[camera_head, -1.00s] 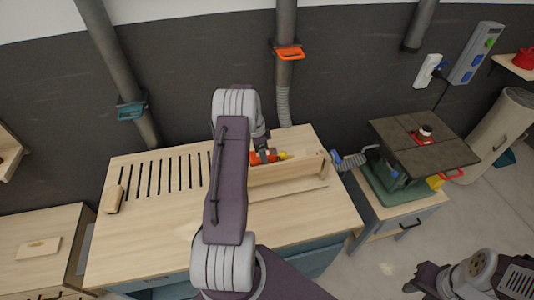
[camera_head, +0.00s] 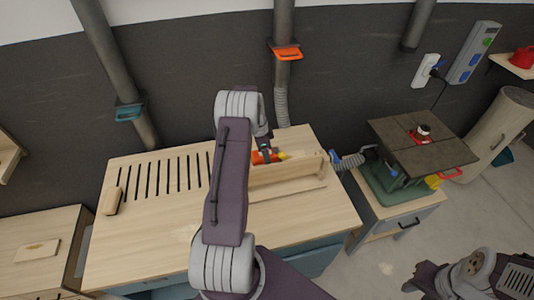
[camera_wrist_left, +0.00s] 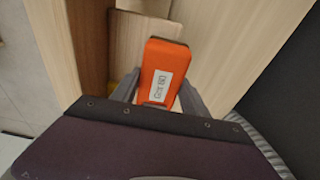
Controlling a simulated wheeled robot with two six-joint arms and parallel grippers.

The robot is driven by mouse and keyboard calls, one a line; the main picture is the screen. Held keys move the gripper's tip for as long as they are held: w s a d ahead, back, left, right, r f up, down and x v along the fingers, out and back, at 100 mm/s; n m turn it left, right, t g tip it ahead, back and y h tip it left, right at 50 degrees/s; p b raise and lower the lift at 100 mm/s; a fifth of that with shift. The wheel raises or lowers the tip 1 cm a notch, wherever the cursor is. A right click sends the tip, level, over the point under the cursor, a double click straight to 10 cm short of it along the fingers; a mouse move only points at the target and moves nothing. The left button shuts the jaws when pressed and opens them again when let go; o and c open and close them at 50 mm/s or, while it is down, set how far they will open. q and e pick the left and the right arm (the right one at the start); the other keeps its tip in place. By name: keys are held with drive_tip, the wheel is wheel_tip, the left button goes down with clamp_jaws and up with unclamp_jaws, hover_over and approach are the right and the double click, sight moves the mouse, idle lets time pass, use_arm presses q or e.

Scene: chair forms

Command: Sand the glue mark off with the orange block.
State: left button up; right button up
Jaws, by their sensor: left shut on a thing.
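My left gripper (camera_wrist_left: 160,98) is shut on the orange block (camera_wrist_left: 163,72), which has a white grit label facing the wrist camera. In the head view, the left gripper (camera_head: 266,148) is over the back of the workbench, behind a long wooden piece (camera_head: 285,174). Orange shows beneath it, with a yellow tip (camera_head: 282,155) beside it; my arm hides part of this spot.
The workbench (camera_head: 150,240) has a slotted left part with a small wooden block (camera_head: 114,201) at its edge. The bench front is clear. A machine with a dark top (camera_head: 420,145) stands on a cabinet at the right. A hose (camera_head: 282,105) hangs behind the bench.

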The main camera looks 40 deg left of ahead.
use_arm(q)
drive_tip(key=shift+s+a, duration=0.45)
drive_tip(key=shift+s, duration=0.25)
drive_tip(key=shift+f, duration=0.1)
wheel_tip(320, 180, up, 9)
drive_tip(key=p, duration=0.6)
